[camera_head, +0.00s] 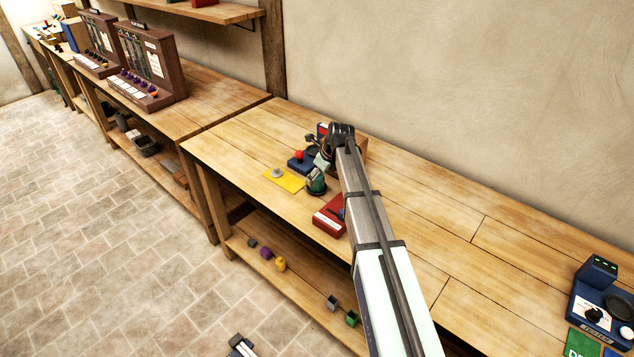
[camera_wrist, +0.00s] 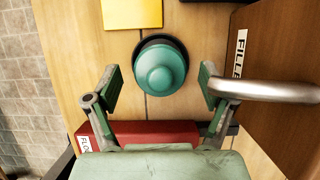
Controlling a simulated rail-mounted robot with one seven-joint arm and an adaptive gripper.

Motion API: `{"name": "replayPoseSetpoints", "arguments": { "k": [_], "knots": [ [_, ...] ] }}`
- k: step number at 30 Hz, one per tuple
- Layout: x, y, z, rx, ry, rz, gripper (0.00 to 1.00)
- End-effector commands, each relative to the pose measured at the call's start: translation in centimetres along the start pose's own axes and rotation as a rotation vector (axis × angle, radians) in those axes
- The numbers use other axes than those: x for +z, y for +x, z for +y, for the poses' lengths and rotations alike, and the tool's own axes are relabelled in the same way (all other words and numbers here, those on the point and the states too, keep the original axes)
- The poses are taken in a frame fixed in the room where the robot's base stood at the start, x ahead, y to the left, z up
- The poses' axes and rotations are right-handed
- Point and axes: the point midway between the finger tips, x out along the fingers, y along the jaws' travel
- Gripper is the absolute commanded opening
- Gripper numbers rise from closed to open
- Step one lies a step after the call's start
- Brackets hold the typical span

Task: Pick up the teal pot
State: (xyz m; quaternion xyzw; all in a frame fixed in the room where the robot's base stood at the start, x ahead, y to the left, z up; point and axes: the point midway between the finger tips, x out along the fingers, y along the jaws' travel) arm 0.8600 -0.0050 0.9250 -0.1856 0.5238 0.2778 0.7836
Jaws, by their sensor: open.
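The teal pot (camera_wrist: 160,68) shows from above in the wrist view, round with a knob-like centre and a dark rim or shadow around its far edge. It stands on the wooden bench. My gripper (camera_wrist: 158,90) is open, with one green-padded finger to the left of the pot and one to the right. Both fingers look apart from the pot. In the head view the teal pot (camera_head: 316,184) stands on the bench just left of my arm. My gripper (camera_head: 326,160) is beside it, partly hidden by the arm.
A yellow plate (camera_wrist: 132,13) lies beyond the pot. A red box (camera_wrist: 160,133) lies on the near side. A wooden box (camera_wrist: 285,65) labelled "FILLE…" and a metal bar (camera_wrist: 270,91) are close on the right. A blue device with a red knob (camera_head: 299,160) stands behind.

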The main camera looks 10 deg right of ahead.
Motion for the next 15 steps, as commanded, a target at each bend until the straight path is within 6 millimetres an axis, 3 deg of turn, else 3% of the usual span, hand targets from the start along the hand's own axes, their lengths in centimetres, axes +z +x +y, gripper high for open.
{"name": "replayPoseSetpoints", "arguments": {
  "k": [5, 12, 15],
  "knots": [
    [0.1, 1.7, 0.0, 0.001, 0.000, 0.001, 0.83],
    [0.0, 1.9, 0.0, 0.000, 0.000, 0.000, 0.83],
    [0.0, 1.9, 0.0, 0.000, 0.000, 0.000, 0.47]
  ]
}}
